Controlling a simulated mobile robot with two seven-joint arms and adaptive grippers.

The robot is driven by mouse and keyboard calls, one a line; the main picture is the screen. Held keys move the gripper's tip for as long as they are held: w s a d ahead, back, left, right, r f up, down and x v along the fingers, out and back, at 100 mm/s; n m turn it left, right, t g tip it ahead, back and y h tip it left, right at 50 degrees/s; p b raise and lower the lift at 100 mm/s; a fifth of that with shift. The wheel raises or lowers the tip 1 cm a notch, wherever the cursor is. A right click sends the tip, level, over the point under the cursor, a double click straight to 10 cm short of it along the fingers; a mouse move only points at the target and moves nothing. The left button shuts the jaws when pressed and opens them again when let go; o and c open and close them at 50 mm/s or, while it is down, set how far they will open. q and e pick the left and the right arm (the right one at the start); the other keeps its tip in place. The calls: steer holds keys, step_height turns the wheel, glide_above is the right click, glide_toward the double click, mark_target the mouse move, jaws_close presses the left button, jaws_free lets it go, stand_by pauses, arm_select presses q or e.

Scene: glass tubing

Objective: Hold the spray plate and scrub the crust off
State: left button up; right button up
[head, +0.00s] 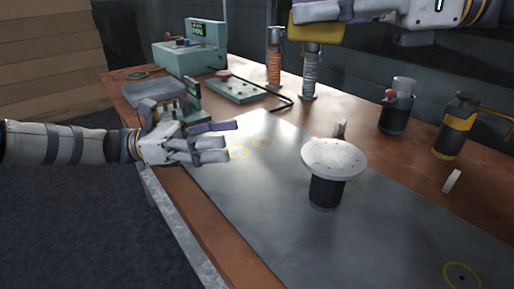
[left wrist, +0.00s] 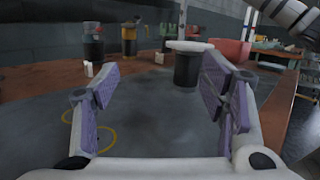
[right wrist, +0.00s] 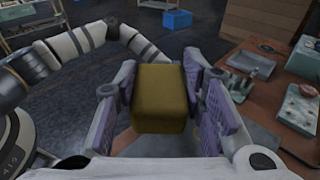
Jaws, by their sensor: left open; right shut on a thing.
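The spray plate (head: 334,157) is a pale round disc with small dark marks, level on top of a black cylindrical stand (head: 326,190) on the grey sheet. Crust cannot be told apart from the disc at this size. My left gripper (head: 233,141) is open and empty, left of the plate and apart from it. In the left wrist view the plate (left wrist: 188,46) shows ahead, near the right finger. My right gripper (right wrist: 160,98) is shut on a yellow block (right wrist: 158,90), raised above the bench's far side. The block (head: 316,30) also shows at the top of the head view.
The grey metal sheet (head: 270,190) around the stand is mostly clear. A black canister (head: 396,115) and a yellow-banded bottle (head: 456,130) stand at the right. Two coil-wrapped posts (head: 274,65) and a green instrument box (head: 190,50) stand at the back.

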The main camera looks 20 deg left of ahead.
mark_target(329, 176)
arm_select(q)
steer(key=d+m+g, duration=0.1)
steer(key=d, duration=0.1)
steer(key=s+d+f+m+g+y, duration=0.1)
steer(key=d+g, duration=0.1)
steer(key=d, duration=0.1)
steer(key=d+f+m+g, duration=0.1)
steer(key=d+g, duration=0.1)
steer(key=d, duration=0.1)
steer(key=shift+s+d+f+m+y, duration=0.2)
steer(key=shift+s+m+y, duration=0.1)
steer(key=shift+s+m, duration=0.1)
steer(key=d, duration=1.1)
steer(key=shift+s, duration=0.3)
steer(key=c, duration=1.5)
